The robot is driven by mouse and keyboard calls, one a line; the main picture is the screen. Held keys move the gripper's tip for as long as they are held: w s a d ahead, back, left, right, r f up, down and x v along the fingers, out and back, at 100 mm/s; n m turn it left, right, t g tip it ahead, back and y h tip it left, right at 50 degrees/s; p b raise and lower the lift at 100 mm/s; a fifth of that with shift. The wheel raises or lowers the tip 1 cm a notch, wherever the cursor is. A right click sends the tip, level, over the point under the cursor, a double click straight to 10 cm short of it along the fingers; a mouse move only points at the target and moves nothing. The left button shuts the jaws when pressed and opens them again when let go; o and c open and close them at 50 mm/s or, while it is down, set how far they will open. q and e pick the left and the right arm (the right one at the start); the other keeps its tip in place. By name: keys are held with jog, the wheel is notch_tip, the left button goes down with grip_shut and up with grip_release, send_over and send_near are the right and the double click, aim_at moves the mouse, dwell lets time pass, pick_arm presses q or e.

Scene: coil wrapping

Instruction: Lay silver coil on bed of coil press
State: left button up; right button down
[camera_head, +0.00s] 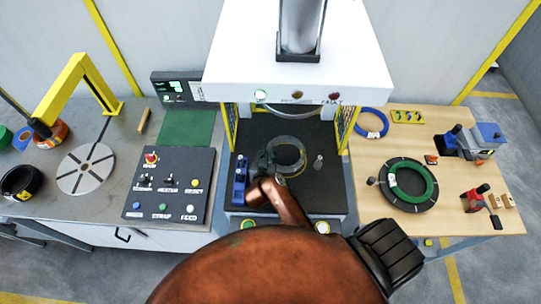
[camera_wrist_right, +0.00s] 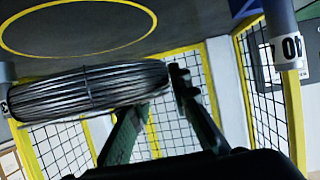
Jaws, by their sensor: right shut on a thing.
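The silver coil (camera_head: 301,151) is a grey ring over the black bed (camera_head: 325,190) of the coil press, inside the press opening. My right gripper (camera_head: 266,165) is shut on the coil's left side in the head view. In the right wrist view the coil (camera_wrist_right: 85,90) shows edge-on, and the dark gripper fingers (camera_wrist_right: 155,98) hold it at its right end. A little yellow marking shows at the coil's lower right edge. I cannot tell whether the coil touches the bed. My left gripper is not in view.
The white press head (camera_head: 290,75) hangs above, with yellow-framed mesh guards at both sides. A blue clamp-like part (camera_head: 240,180) stands left on the bed, and a small grey post (camera_head: 318,162) stands right. A control panel (camera_head: 168,186) is at left; the wooden table (camera_head: 455,205) holds a green coil (camera_head: 428,178).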

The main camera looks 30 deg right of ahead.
aim_at(281, 169)
jog(key=shift+w+d+f, duration=0.25)
jog(key=shift+d+f, duration=0.1)
jog(key=shift+f, duration=0.05)
jog(key=shift+w+d+f+b, duration=0.15)
jog(key=shift+f+b, duration=0.1)
jog(key=shift+f, duration=0.75)
jog(key=shift+w+d+f+b, duration=0.1)
jog(key=shift+d+f+b, duration=0.1)
jog(key=shift+f, duration=0.75)
jog(key=shift+s, duration=0.1)
jog(key=c, duration=1.8)
grip_release()
jog(key=shift+s+a, duration=0.1)
jog(key=p+v, duration=0.1)
jog(key=v, duration=1)
jog(key=shift+s+a+r, duration=0.1)
jog(key=shift+s+a, duration=0.2)
